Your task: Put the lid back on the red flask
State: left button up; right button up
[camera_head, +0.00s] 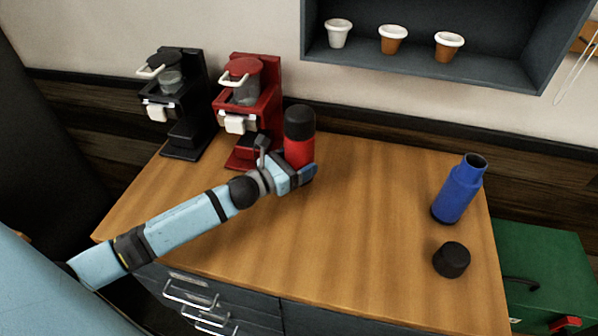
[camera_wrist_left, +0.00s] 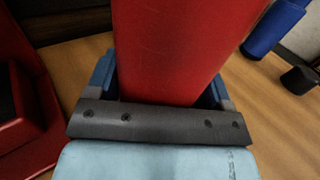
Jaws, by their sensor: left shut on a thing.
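My left gripper (camera_head: 301,176) is shut on the flask's red body, low down. In the left wrist view the flask's red body (camera_wrist_left: 180,45) fills the space between the two fingers; its top is out of that picture. A second black lid (camera_head: 452,260) lies on the counter at the right, in front of the open-topped blue flask (camera_head: 458,188). My right gripper is not in view.
A black brewer (camera_head: 183,105) and a red brewer (camera_head: 250,110) stand at the back left. A dark wall shelf (camera_head: 430,70) with cups hangs above. The middle of the counter (camera_head: 350,220) is clear. A green box (camera_head: 545,265) is beyond its right edge.

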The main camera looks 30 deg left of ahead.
pick_arm(q)
notch_tip(320, 180, down, 4)
jog(key=shift+r, duration=0.2)
jog(key=shift+f, duration=0.1)
dwell(0.3)
jog(key=o, duration=1.7)
jog(key=shift+f, duration=0.1)
